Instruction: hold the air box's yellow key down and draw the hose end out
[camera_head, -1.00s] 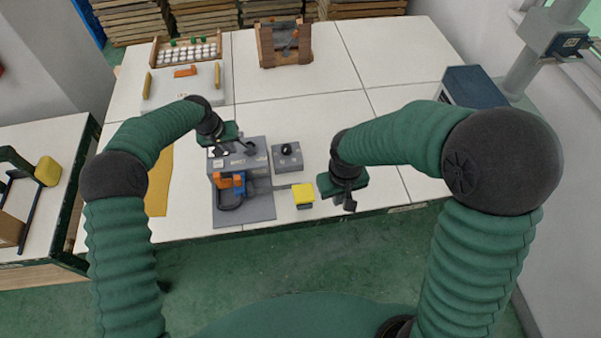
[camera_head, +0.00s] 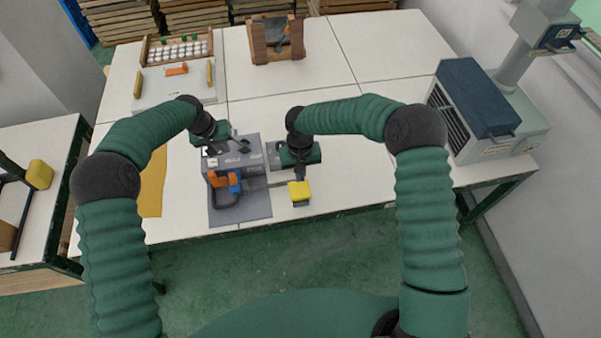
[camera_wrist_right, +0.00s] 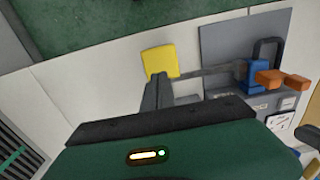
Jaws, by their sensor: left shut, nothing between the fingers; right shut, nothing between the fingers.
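The air box (camera_head: 240,160) is a grey block on a darker grey base plate (camera_head: 240,214). On its front are an orange piece and a blue fitting (camera_head: 234,183), with a dark hose loop (camera_head: 222,200) below. The yellow key (camera_head: 299,188) stands to the right; in the right wrist view the yellow key (camera_wrist_right: 159,60) is joined to the blue fitting (camera_wrist_right: 257,74) by a grey bar. My right gripper (camera_head: 301,177) is shut and empty just behind the key; its fingertips (camera_wrist_right: 157,80) overlap the key's edge, contact unclear. My left gripper (camera_head: 237,147) is shut and empty above the box's top.
A yellow strip (camera_head: 152,185) lies left of the box. A tray with white pieces (camera_head: 177,50) and a brown wooden stand (camera_head: 276,40) are at the back. A blue-topped vented unit (camera_head: 476,95) stands at the right. The table's right middle is clear.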

